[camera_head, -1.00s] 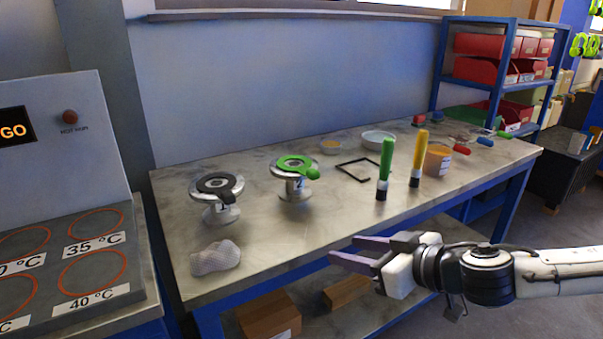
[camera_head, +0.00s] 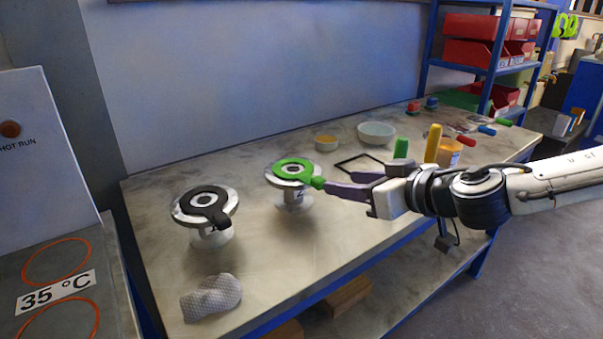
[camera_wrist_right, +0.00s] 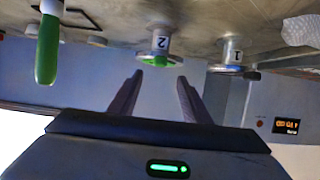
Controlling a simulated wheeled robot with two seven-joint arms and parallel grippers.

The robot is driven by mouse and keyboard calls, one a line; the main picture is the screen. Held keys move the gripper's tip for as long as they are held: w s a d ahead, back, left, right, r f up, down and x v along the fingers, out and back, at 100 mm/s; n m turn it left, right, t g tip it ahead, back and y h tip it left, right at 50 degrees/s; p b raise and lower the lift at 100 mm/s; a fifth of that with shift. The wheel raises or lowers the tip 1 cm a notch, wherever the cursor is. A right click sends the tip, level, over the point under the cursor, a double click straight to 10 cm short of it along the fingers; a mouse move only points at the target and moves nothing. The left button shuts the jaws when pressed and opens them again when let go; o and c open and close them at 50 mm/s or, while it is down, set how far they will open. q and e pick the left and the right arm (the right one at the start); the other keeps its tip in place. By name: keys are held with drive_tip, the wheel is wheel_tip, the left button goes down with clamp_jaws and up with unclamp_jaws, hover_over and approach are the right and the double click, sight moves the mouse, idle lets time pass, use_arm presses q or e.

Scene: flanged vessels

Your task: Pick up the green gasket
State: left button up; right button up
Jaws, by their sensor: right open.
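The green gasket (camera_head: 292,170) lies on top of a silver flanged vessel (camera_head: 293,196), its tab pointing right toward my right gripper. In the right wrist view the gasket (camera_wrist_right: 160,62) shows as a green patch at the flange of the vessel marked 2. My right gripper (camera_head: 338,184) is open and empty, just right of the gasket's tab in the head view. In the wrist view its two purple fingers (camera_wrist_right: 160,80) point toward the vessel, with the gasket beyond the tips. I cannot tell whether a finger touches the tab. My left gripper is not in view.
A second vessel (camera_head: 212,238) with a black gasket (camera_head: 205,204) stands to the left. A grey mesh-like pad (camera_head: 211,297) lies in front. Green (camera_head: 401,148) and yellow (camera_head: 433,143) upright tools stand behind my right arm. Bowls (camera_head: 376,133) are at the back.

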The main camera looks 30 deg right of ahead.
drive_tip(key=b+x, duration=0.2)
drive_tip(key=x, duration=0.6)
drive_tip(key=shift+f, duration=0.3)
drive_tip(key=shift+d, duration=0.1)
drive_tip(key=shift+c, duration=0.2)
clamp_jaws()
